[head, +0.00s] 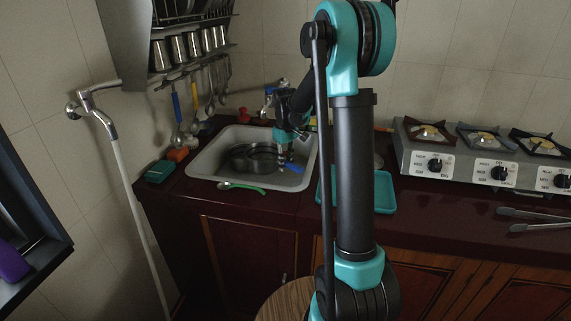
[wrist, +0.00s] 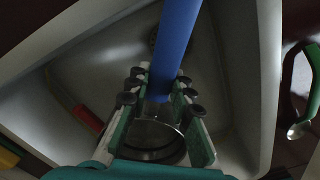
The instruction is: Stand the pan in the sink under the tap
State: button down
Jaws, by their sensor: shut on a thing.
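The pan shows in the head view as a dark round metal vessel (head: 262,158) inside the sink (head: 212,160). In the wrist view its blue handle (wrist: 175,45) runs between the fingers, and a round metal rim (wrist: 152,142) shows below. My gripper (head: 284,140) reaches down into the sink's right side and is shut on the blue handle; its fingers also show in the wrist view (wrist: 160,88). I cannot tell whether the pan touches the sink floor. A metal tap (head: 92,98) with a white hose is on the left wall.
A green-handled spoon (head: 240,187) lies at the sink's front edge. A teal tray (head: 385,192) is right of the sink, partly behind my arm. A stove (head: 480,165) stands farther right. Orange (head: 178,154) and teal (head: 160,171) blocks lie left of the sink. Utensils hang behind.

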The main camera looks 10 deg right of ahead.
jog(key=shift+f, duration=0.65)
jog(key=c, duration=1.3)
grip_release()
jog(key=shift+c, duration=0.2)
jog(key=shift+r, duration=0.15)
notch_tip(320, 180, up, 13)
